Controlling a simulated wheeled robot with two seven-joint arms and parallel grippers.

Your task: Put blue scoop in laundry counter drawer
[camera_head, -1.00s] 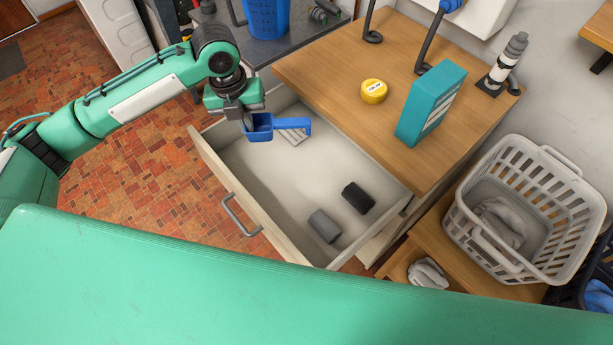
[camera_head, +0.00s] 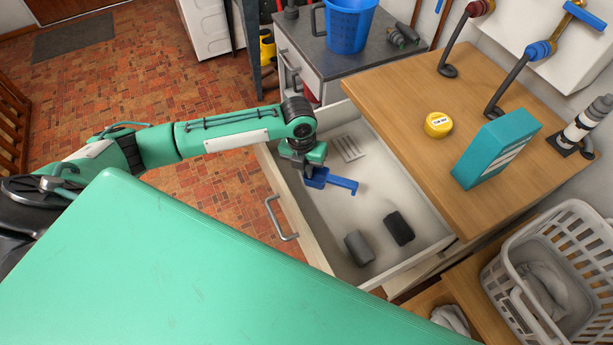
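The blue scoop (camera_head: 340,183) is over the inside of the open laundry counter drawer (camera_head: 336,212), near its front panel, with its handle pointing right. My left gripper (camera_head: 308,171) is at the scoop's cup end and appears shut on it; the fingertips are partly hidden by the gripper body. I cannot tell whether the scoop touches the drawer floor. The drawer is pulled out, with its grey handle (camera_head: 279,218) on the front. My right gripper is not in view.
In the drawer lie a dark roll (camera_head: 399,228), a grey roll (camera_head: 359,248) and a pale slatted piece (camera_head: 348,149). The wooden counter (camera_head: 410,100) holds a yellow tin (camera_head: 438,125) and a teal box (camera_head: 495,149). A laundry basket (camera_head: 562,262) stands at right.

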